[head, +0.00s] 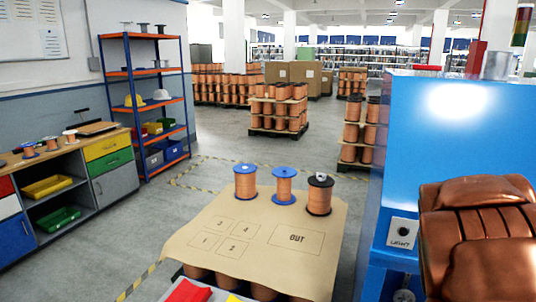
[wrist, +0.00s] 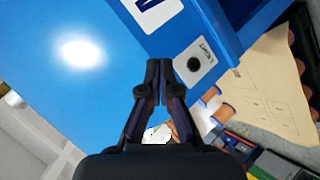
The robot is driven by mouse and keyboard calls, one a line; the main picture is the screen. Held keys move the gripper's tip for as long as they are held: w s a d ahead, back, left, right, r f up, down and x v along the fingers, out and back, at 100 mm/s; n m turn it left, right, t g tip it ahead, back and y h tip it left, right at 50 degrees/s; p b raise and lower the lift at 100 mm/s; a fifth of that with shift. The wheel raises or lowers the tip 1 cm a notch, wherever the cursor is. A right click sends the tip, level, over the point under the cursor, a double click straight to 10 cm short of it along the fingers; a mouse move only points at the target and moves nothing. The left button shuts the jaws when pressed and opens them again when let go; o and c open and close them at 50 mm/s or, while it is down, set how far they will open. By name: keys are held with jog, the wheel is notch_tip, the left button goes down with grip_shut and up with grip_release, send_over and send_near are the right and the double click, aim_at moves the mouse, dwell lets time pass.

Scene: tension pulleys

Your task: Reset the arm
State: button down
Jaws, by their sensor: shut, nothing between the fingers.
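My gripper (wrist: 159,70) shows in the wrist view with its two dark fingertips together and nothing between them. It points at a blue machine (wrist: 100,55), close to a white plate marked LIGHT (wrist: 207,58) with a round dark button. Whether the fingertips touch the machine I cannot tell. In the head view the blue machine (head: 460,105) stands at the right, with the LIGHT plate (head: 402,232) on its front.
A brown paper-topped stand (head: 200,258) holds two blue-flanged spools (head: 284,187) and one black-flanged spool (head: 320,195), beside marked squares and an OUT box. A workbench (head: 70,165) and shelf (head: 145,95) stand left; open floor lies between.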

jog(key=s+a+f+m+g+y, duration=0.1)
jog(key=s+a+f+g+y, duration=0.1)
jog(key=s+a, duration=0.8)
jog(key=s+a+f+m+g+y, duration=0.1)
jog(key=s+a+f+g+y, duration=0.2)
jog(key=s+a, duration=0.7)
jog(key=s+a+f+m+g+y, duration=0.2)
jog(key=s+a+f+g, duration=0.1)
jog(key=s+a, duration=0.7)
jog(key=s+g, duration=0.1)
jog(key=s, duration=0.2)
jog(key=shift+s+a+f+g+y, duration=0.25)
jog(key=shift+a+f+g+y, duration=0.05)
jog(key=shift+f+g+y, duration=0.1)
jog(key=shift+d, duration=0.1)
